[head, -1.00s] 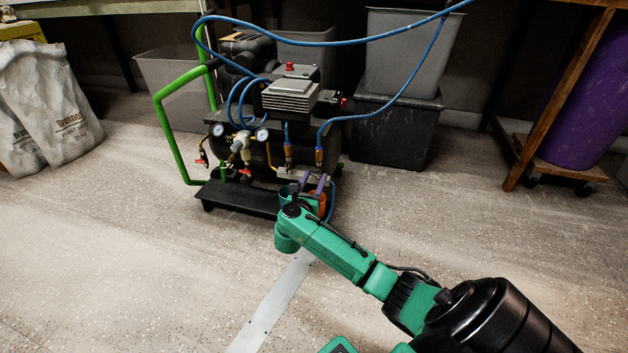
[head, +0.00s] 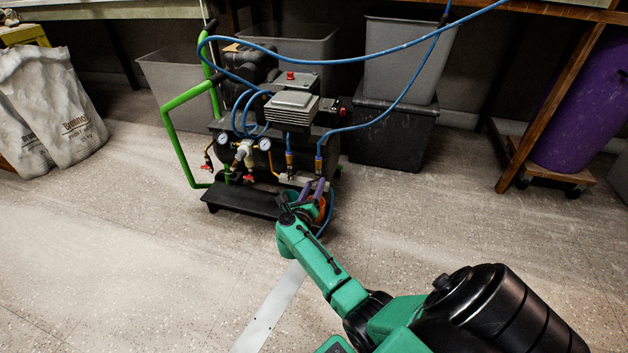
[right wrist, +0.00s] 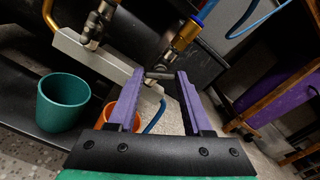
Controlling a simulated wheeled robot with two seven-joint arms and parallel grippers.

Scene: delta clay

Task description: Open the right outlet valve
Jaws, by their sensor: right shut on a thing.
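The right outlet valve (right wrist: 166,60) sits below a brass fitting with a blue hose, at the right end of a pale metal manifold bar (right wrist: 85,55). Its dark lever handle (right wrist: 158,74) lies crosswise between my purple fingertips. My right gripper (right wrist: 161,76) is shut on this handle in the right wrist view. In the head view, my right gripper (head: 314,190) is at the compressor's (head: 250,130) front right, just under the right brass outlet fitting (head: 319,165); the handle is too small to make out there. My left gripper is not in view.
A teal cup (right wrist: 62,103) stands left of my fingers, and an orange cup (right wrist: 120,117) is partly hidden behind the left finger. A blue hose (head: 375,118) loops above the compressor. Grey bins (head: 405,60) stand behind it. The floor in front is mostly clear.

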